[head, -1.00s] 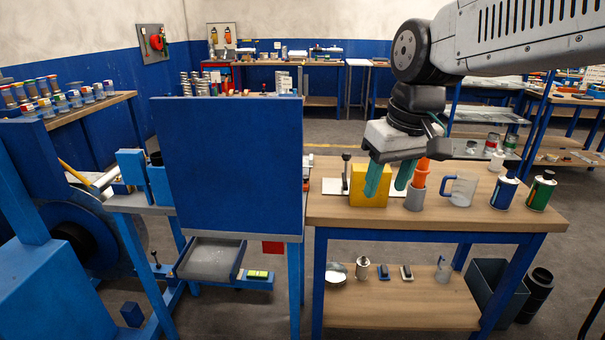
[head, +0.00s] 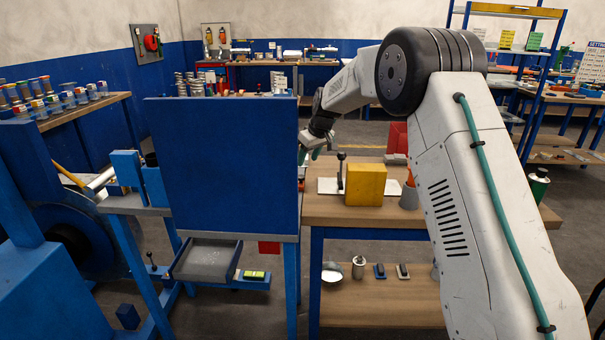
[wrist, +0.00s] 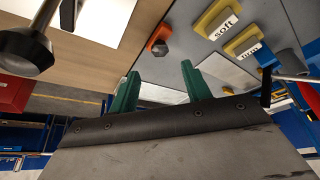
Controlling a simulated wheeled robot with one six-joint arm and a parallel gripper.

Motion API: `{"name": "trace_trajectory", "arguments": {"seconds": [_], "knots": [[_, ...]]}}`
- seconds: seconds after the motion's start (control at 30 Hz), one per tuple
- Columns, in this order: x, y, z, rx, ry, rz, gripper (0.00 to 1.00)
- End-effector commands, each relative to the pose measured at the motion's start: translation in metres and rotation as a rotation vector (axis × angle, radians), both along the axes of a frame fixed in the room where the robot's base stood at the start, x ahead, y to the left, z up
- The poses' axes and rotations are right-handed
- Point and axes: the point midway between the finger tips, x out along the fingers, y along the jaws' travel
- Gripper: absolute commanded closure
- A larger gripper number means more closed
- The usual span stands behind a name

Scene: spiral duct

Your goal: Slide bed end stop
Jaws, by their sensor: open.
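Yellow blocks lettered "soft" (wrist: 217,20) and "firm" (wrist: 245,42) sit on a grey surface (wrist: 190,45) in the wrist view. An orange piece with a grey knob (wrist: 158,47) is on the same surface, just ahead of my fingertips. I cannot tell for certain which of these is the end stop. My gripper (wrist: 160,80) is open, its green fingers apart with nothing held between them. In the head view my gripper (head: 311,156) is at the right edge of the blue panel (head: 225,170), which hides most of what lies behind it.
A wooden bench (head: 330,210) carries a yellow block (head: 366,184), a black-knobbed lever (head: 340,168) and a grey cup (head: 409,196). The lever's knob (wrist: 25,50) looms close at left in the wrist view. A red block (wrist: 12,92) is below it. My arm covers the bench's right part.

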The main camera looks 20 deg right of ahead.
Motion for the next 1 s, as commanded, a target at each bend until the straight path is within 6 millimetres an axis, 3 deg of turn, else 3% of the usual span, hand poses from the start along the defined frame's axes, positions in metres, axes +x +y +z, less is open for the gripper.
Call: {"name": "trace_trajectory", "arguments": {"seconds": [0.5, 0.87, 1.0], "knots": [[0.025, 0.013, -0.066, 0.000, 0.001, 0.002, 0.52], [0.027, 0.014, -0.072, -0.001, 0.000, 0.002, 0.52], [0.027, 0.014, -0.072, 0.000, 0.000, 0.002, 0.85]]}}
